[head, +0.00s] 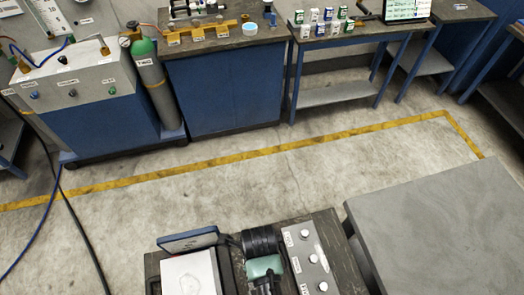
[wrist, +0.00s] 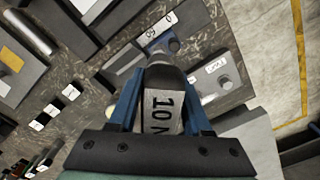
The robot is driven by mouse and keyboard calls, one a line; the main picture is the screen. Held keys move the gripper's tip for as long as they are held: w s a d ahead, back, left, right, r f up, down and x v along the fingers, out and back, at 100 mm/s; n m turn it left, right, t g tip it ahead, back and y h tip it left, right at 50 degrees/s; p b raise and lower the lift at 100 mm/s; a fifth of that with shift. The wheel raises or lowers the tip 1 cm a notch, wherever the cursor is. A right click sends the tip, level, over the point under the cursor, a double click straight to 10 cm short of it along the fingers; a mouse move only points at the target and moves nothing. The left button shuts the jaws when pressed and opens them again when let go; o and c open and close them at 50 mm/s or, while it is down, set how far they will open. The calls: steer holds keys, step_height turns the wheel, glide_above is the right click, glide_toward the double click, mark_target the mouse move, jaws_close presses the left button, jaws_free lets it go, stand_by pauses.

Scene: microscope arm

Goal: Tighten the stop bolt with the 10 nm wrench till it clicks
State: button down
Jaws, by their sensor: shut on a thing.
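In the wrist view my gripper (wrist: 160,98) has its two blue fingers closed on both sides of the wrench (wrist: 160,112). The wrench's pale label reads "10 N", with the rest hidden by the gripper. Its dark neck and rounded head point away from me, over a grey fixture. A grey block (wrist: 216,84) with round metal studs and small labels lies to the right of the wrench. In the head view a grey block (head: 309,262) with several pale studs and labels stands on the near bench. I cannot tell which stud is the stop bolt, or whether the wrench touches one.
In the head view the near bench also holds a blue-framed panel (head: 188,239) and a white box (head: 190,275). A bare grey table (head: 440,230) stands to the right. Clear floor with a yellow line (head: 230,160) separates these from the far benches and a green-topped cylinder (head: 150,75).

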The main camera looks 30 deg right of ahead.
steer(key=shift+s+d+m, duration=0.15)
steer(key=shift+s+m, duration=0.1)
steer(key=shift+m, duration=0.45)
steer(key=shift+r+p, duration=0.1)
steer(key=shift+p, duration=0.2)
steer(key=shift+f+b, duration=1.75)
steer(key=shift+f, duration=0.9)
steer(key=shift+f+b, duration=0.65)
steer(key=shift+f, duration=0.95)
steer(key=shift+r+m+p, duration=0.1)
steer(key=shift+m+p, duration=0.2)
steer(key=shift+m, duration=1.7)
